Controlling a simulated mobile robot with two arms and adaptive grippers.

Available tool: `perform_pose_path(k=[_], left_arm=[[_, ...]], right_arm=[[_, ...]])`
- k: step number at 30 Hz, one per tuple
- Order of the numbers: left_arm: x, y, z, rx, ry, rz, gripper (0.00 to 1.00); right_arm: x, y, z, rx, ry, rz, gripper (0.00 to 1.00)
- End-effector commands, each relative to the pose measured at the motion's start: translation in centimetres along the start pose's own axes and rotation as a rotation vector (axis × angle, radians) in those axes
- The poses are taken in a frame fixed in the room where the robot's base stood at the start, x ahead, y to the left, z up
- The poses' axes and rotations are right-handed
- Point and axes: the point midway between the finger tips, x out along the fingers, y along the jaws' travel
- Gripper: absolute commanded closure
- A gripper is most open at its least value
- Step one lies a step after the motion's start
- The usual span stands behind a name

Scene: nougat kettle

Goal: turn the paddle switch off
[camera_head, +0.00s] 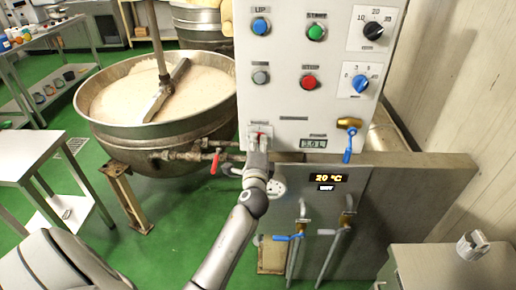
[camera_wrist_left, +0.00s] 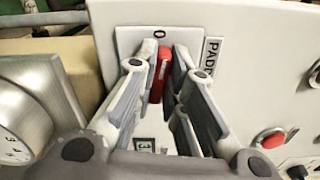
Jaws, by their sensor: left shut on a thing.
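The paddle switch has a red handle (camera_wrist_left: 160,72) on a pale plate (camera_wrist_left: 130,40), with a 0 mark beside the handle's far end in the left wrist view. A partly hidden label (camera_wrist_left: 211,52) starting "PADD" is next to it. In the head view only a small red part of the switch (camera_head: 262,134) shows, low on the left of the white control panel (camera_head: 285,100). My left gripper (camera_head: 258,145) is at the switch; in the left wrist view its two fingers (camera_wrist_left: 160,82) are shut on the red handle from both sides. My right gripper is not in view.
The panel also carries a green button (camera_head: 316,32), a red button (camera_head: 309,82), knobs and a blue-handled valve (camera_head: 348,145). A large kettle (camera_head: 150,165) with pale mass stands left, its pipe with a red-handled valve (camera_head: 215,162) close to my left gripper.

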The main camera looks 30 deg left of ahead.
Motion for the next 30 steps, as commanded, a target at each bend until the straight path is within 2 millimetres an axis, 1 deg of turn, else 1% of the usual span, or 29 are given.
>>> perform_pose_path(k=[1,3,12,29,30], left_arm=[[-0.03,0.28,-0.07,-0.034,-0.001,0.001,1.0],[-0.02,0.28,-0.04,-0.075,-0.001,0.001,1.0],[-0.02,0.25,-0.02,-0.187,-0.001,0.002,1.0],[-0.02,0.23,-0.01,-0.212,-0.001,0.003,1.0],[-0.02,0.23,-0.01,-0.212,-0.001,0.003,0.83]], right_arm=[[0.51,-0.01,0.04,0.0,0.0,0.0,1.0],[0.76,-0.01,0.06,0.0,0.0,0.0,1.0],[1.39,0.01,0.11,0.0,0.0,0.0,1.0],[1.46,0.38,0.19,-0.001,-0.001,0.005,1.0],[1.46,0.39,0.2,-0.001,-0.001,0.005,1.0]])
